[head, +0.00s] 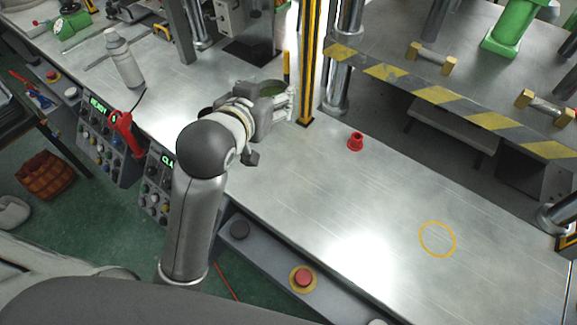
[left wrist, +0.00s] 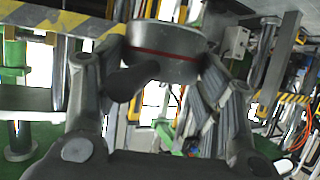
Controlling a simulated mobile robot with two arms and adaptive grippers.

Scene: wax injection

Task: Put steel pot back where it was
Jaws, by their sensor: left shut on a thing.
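My left gripper (head: 275,104) is above the metal table, left of the striped post. It is shut on the steel pot, whose grey metal side (left wrist: 166,50) with a thin red stripe shows between the fingers in the left wrist view. The pot's dark handle (left wrist: 131,82) points toward that camera, between the two fingers. In the head view the gripper hides most of the pot; only a greenish round part shows behind it. My right gripper is not in view.
A yellow ring (head: 437,239) marks a bare spot on the table at right. A small red cone-like piece (head: 356,142) stands right of the black-and-yellow post (head: 309,65). The front right tabletop (head: 330,205) is clear.

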